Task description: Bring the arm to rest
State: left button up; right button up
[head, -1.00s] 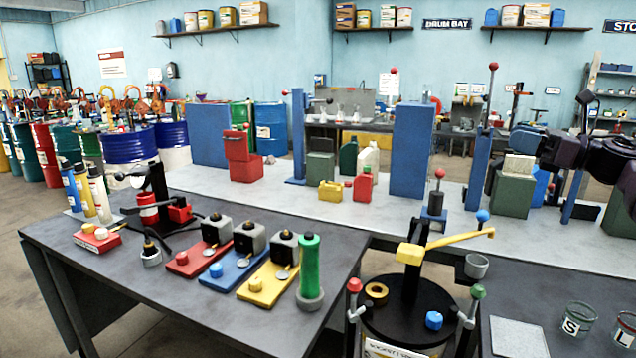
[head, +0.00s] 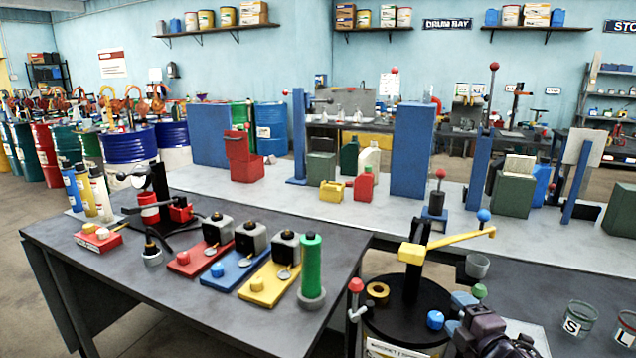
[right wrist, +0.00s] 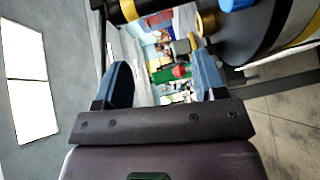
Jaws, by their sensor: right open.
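My right gripper (head: 462,304) is low at the bottom of the head view, at the right side of the round black stand (head: 408,322). Its dark wrist covers part of the bench front. In the right wrist view its two blue fingers (right wrist: 163,80) are spread apart with nothing between them. The stand's yellow ring (right wrist: 206,22) and blue knob (right wrist: 236,4) show beyond the fingers there, close to the right finger. I cannot tell whether the gripper touches the stand. My left gripper is in neither view.
A yellow-armed post (head: 411,254) rises from the stand. Glass cups (head: 578,318) stand to the right. Red, blue and yellow block stations (head: 238,268) and a green cylinder (head: 311,262) sit on the left table. Cans and blue panels (head: 411,150) line the back bench.

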jog(key=s+f+m+g+h, duration=0.25)
jog(key=s+f+m, duration=0.3)
jog(key=s, duration=0.35)
jog(key=s+f+m+g+h, duration=0.2)
jog(key=s+f+m+g, duration=0.3)
jog(key=s, duration=0.5)
jog(key=s+f+m+g, duration=0.1)
jog(key=s+m+g, duration=0.65)
jog(key=s, duration=1.05)
jog(key=w+a+f+t+y+b, duration=0.1)
jog(key=w+f+t+b, duration=0.3)
jog(key=f, duration=1)
jog(key=w+t, duration=0.3)
jog(key=t, duration=0.2)
jog(key=shift+a+f+t+b, duration=0.15)
jog(key=shift+a+t+b, duration=0.05)
jog(key=shift+t+b, duration=0.15)
